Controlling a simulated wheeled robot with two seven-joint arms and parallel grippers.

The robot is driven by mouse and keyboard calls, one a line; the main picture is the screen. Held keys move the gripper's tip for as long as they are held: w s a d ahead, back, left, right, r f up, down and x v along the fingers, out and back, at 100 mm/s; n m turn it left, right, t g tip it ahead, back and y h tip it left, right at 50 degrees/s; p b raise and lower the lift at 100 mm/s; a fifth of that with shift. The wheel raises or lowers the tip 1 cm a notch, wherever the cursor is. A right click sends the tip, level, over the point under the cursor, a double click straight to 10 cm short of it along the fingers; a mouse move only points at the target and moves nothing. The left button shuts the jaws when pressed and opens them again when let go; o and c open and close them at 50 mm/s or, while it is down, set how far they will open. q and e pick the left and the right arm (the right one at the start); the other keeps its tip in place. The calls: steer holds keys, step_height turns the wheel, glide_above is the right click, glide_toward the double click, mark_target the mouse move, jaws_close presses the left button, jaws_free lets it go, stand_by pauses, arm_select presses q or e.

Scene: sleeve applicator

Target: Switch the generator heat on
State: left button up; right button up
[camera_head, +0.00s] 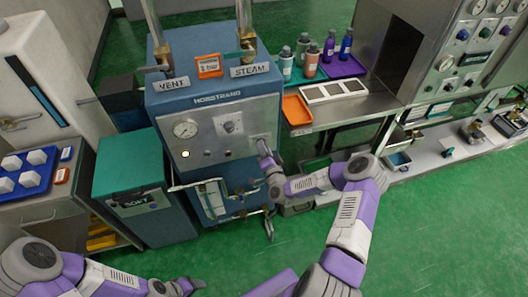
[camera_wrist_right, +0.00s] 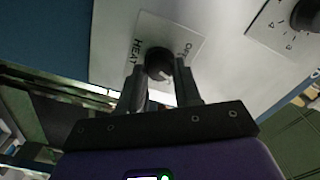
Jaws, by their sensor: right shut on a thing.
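The blue steam generator (camera_head: 215,120) stands at the centre of the head view, with a gauge and a small central dial on its grey front panel. The black heat knob (camera_wrist_right: 158,62) shows in the right wrist view on a pale plate lettered HEAT; smaller lettering beside it is hard to read. A light mark on the knob points to the lower right of that view. My right gripper (camera_wrist_right: 160,75) is shut on the knob, one finger on each side. In the head view the right gripper (camera_head: 266,160) covers the knob. My left gripper (camera_head: 187,287) is low at the bottom left, its jaws unclear.
A lit lamp (camera_head: 185,154) shows on the panel's left. Vent and steam pipes rise from the generator's top. A teal softener box (camera_head: 130,175) stands to its left. An orange tray (camera_head: 297,110) and several bottles sit on the bench to its right. Green floor is open in front.

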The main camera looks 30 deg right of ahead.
steer(key=m+b, duration=0.2)
steer(key=m, duration=0.2)
steer(key=shift+f+m, duration=0.1)
steer(key=shift+m, duration=0.3)
stand_by(0.4)
steer(key=o, duration=1)
steer(key=shift+o, duration=0.2)
steer(key=v, duration=0.7)
steer(key=shift+s+p, duration=0.35)
